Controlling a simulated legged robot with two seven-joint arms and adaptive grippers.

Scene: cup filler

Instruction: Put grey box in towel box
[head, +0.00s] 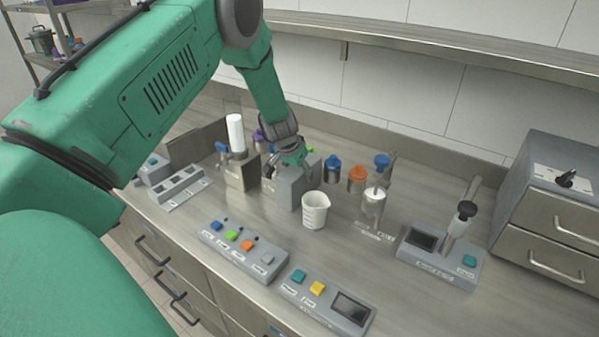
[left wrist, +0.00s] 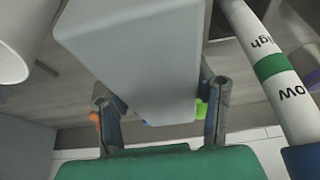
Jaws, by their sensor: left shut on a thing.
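The grey box (head: 287,188) stands upright at the middle of the counter, left of the white beaker (head: 314,211). My left gripper (head: 290,160) is at its top and shut on it. In the left wrist view the grey box (left wrist: 145,55) fills the middle, between the two fingers of my left gripper (left wrist: 162,108). I cannot tell whether the box touches the counter. A brownish metal box (head: 241,174) stands just to its left; I cannot tell for sure that it is the towel box. My right gripper is not in view.
A white cylinder (head: 236,133) rises by the metal box. Orange-topped (head: 357,175) and blue-topped (head: 333,168) containers stand behind the beaker. Button panels (head: 243,252) (head: 327,300) line the front edge. A drawer unit (head: 560,205) stands at right.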

